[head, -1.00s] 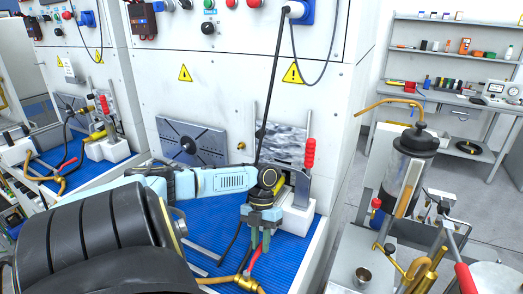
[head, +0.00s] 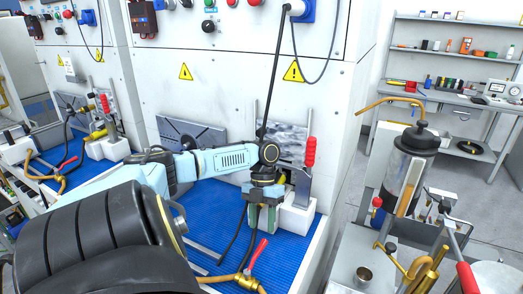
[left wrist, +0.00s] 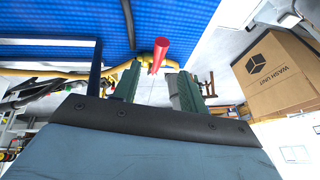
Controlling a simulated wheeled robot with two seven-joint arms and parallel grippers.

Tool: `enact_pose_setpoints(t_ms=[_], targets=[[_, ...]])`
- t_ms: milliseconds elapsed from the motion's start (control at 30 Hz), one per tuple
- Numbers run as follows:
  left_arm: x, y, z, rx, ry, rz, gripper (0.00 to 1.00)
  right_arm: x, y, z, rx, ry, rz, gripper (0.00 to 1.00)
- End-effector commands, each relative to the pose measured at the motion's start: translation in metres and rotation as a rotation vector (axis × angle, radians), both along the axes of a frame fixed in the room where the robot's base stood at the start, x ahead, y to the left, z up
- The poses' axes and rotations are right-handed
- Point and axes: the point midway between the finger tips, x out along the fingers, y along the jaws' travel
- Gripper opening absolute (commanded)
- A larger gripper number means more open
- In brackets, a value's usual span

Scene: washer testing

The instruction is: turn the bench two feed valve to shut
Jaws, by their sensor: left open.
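The bench two feed valve is a red lever (head: 258,252) on a brass body (head: 243,281), low on the blue mat near its front edge. In the head view the lever slants up to the right. My left gripper (head: 262,228) points down just above and behind the lever's upper end, its green-grey fingers apart and empty. In the left wrist view the red lever (left wrist: 161,53) shows end-on beyond the gap between the fingers (left wrist: 156,82). I cannot tell the exact distance, but no grip shows. My right gripper is not in view.
A white fixture with a red-handled clamp (head: 309,152) stands right behind my left gripper. A black hose (head: 235,235) runs beside the gripper. A steel cart with a canister (head: 408,165) stands to the right. The wrist view shows a cardboard box (left wrist: 279,72).

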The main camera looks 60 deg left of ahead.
Motion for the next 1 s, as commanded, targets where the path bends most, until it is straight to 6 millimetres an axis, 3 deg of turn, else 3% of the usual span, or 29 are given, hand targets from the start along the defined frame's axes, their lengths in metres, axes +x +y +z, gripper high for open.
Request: enact_pose_setpoints(t_ms=[200, 400, 1000], targets=[[0.012, 0.018, 0.043, 0.001, -0.005, 0.002, 0.42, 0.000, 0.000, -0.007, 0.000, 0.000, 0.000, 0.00], [0.017, 0.025, 0.063, -0.001, -0.003, 0.001, 0.42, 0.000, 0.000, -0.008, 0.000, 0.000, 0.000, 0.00], [0.017, 0.026, 0.067, -0.001, 0.000, 0.000, 0.42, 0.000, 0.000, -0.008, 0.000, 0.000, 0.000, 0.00]])
